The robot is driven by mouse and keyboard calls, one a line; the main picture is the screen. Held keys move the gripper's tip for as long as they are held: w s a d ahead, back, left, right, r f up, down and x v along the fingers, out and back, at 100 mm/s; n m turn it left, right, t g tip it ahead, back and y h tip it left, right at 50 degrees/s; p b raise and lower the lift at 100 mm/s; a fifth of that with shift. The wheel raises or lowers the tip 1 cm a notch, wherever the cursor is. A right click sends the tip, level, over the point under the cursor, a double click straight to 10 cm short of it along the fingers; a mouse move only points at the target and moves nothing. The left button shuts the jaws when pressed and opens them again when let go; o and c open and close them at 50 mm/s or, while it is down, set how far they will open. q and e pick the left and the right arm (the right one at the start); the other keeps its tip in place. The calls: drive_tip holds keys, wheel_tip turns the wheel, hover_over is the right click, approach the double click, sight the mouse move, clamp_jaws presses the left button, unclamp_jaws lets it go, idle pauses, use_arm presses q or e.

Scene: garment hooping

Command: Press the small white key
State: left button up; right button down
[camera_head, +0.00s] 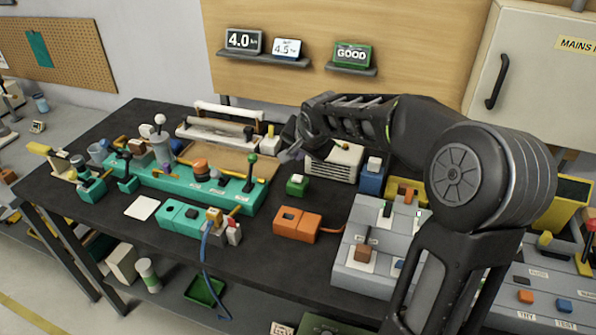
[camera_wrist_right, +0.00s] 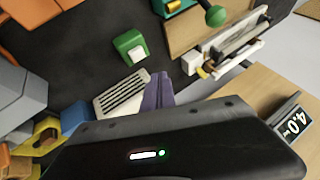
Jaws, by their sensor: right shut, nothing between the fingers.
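A small white key (camera_head: 297,179) tops a small green box (camera_head: 297,189) near the middle of the dark bench. The same white key (camera_wrist_right: 138,53) and green box (camera_wrist_right: 124,43) show in the wrist view. Another pale key (camera_head: 374,161) sits on a blue box (camera_head: 371,181) to its right; I cannot tell which key the task means. My right gripper (camera_head: 288,155) is shut and empty, above and behind the green box and apart from it. Its closed fingers (camera_wrist_right: 158,92) show in the wrist view. My left gripper is out of view.
A white vented box (camera_head: 333,164) stands between the green and blue boxes. A teal fixture (camera_head: 178,186) with levers lies left, an orange box (camera_head: 296,225) in front. A grey console (camera_head: 350,242) stands right. Bare bench surrounds the green box's front.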

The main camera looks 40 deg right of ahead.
drive_tip(key=shift+r, duration=0.3)
drive_tip(key=shift+w+a+f, duration=0.1)
drive_tip(key=shift+w+a, duration=0.1)
drive_tip(key=shift+a, duration=0.05)
drive_tip(key=w+a+r+n+g+p, duration=0.1)
drive_tip(key=w+a+r+g+p, duration=0.15)
drive_tip(key=r, duration=0.35)
drive_tip(key=s+g, duration=0.1)
drive_tip(key=s+r, duration=0.1)
drive_tip(key=s, duration=0.1)
drive_tip(key=s+r+g, duration=0.1)
drive_tip(key=shift+s+r+n+g, duration=0.1)
drive_tip(key=shift+s+n+g, duration=0.1)
drive_tip(key=shift+n+g, duration=0.2)
